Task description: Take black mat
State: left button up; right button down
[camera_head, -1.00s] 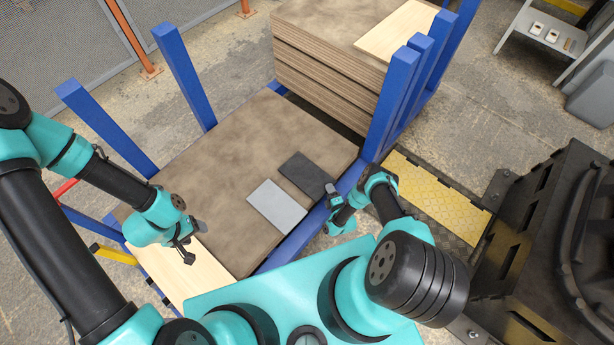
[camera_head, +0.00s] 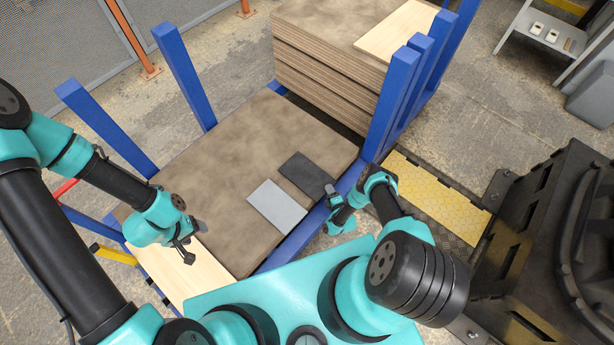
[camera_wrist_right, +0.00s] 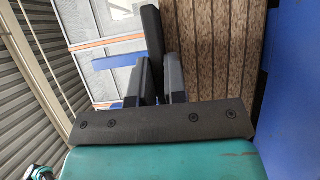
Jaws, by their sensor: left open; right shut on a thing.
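The black mat (camera_head: 308,175) lies flat on the brown board (camera_head: 225,150) of the blue-framed rack, beside a light grey mat (camera_head: 277,206). My right gripper (camera_head: 331,190) is at the mat's near right edge and is shut on it. In the right wrist view the fingers (camera_wrist_right: 162,82) close around a dark slab, the black mat (camera_wrist_right: 152,40), which extends away from them. My left gripper (camera_head: 188,250) is open and empty, over the pale wooden board at the lower left of the rack.
A pale wooden board (camera_head: 185,280) lies left of the brown board. Blue posts (camera_head: 184,75) rise around the rack. A taller stack of brown boards (camera_head: 325,70) stands behind, with another pale board (camera_head: 395,30) on top. A black crate-like structure (camera_head: 540,240) stands at right.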

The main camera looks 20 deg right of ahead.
jog(key=shift+r, duration=0.1)
dwell(0.3)
jog(key=shift+r, duration=0.6)
jog(key=s+a+r, duration=0.3)
jog(key=s+a, duration=0.5)
jog(key=s, duration=0.5)
jog(key=shift+s+a+r, duration=0.2)
jog(key=shift+s+r, duration=0.1)
jog(key=shift+r, duration=0.1)
jog(key=shift+r, duration=2.9)
